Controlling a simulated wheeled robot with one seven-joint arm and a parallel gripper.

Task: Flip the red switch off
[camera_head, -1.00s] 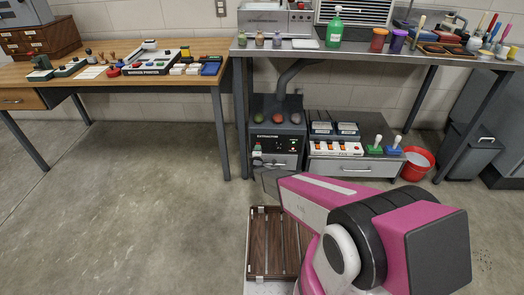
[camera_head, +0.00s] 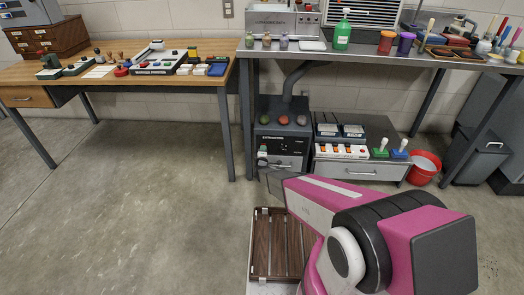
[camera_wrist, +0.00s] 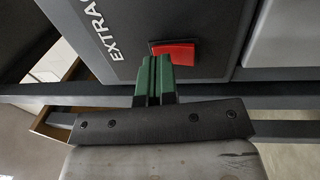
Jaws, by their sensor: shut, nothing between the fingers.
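The red switch (camera_wrist: 175,53) is on the dark front panel of the extractor (camera_wrist: 95,30), beside its white lettering. My gripper (camera_wrist: 153,60) is shut, its green fingers together and empty, with the tips right by the switch's near edge. I cannot tell whether they touch it. In the head view the extractor (camera_head: 292,146) stands under the grey bench, and my gripper (camera_head: 262,163) reaches the left part of its front. The switch is too small there to make out its position clearly.
A drawer unit (camera_head: 390,171) with a row of red and white switches (camera_head: 342,151) stands right of the extractor. A red bucket (camera_head: 424,172) is further right. A wooden slatted crate (camera_head: 262,243) is below my arm. Bench legs (camera_head: 246,120) stand close left. Floor at left is clear.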

